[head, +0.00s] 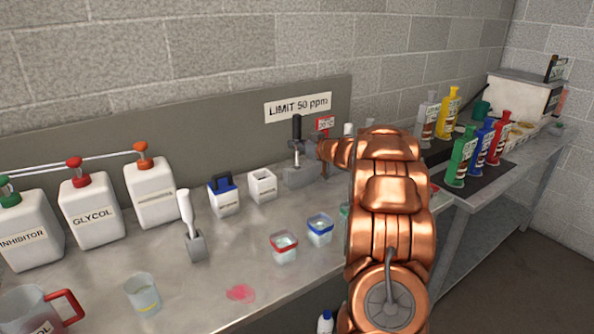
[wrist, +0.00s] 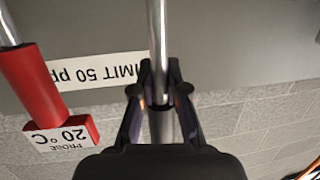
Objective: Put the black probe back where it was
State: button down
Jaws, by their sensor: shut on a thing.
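My gripper (head: 299,148) comes in from the right and is shut on the probe's metal shaft below the handle. The wrist view shows the shaft (wrist: 157,45) between my two fingers (wrist: 160,97); the black handle is not clear there. I cannot tell whether the probe's tip sits inside the block or just above it.
A red probe (wrist: 28,82) with a "PROBE 20°C" tag (wrist: 62,137) is close beside my gripper. A white probe (head: 187,212) stands in another grey block (head: 195,246). Small containers (head: 262,186) and sample cups (head: 284,248) are nearby. The wall sign (head: 298,106) reads "LIMIT 50 ppm".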

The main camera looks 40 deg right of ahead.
aim_at(298, 162)
jog(key=shift+f, duration=3.2)
jog(key=shift+f, duration=0.15)
jog(key=c, duration=1.2)
grip_release()
jog(key=shift+s+r, duration=0.15)
jog(key=shift+r, duration=0.05)
jog(key=s+r, duration=0.1)
jog(key=s, duration=0.6)
jog(key=shift+d+r+b, duration=0.15)
jog(key=shift+d+b, duration=0.1)
jog(key=shift+b, duration=0.2)
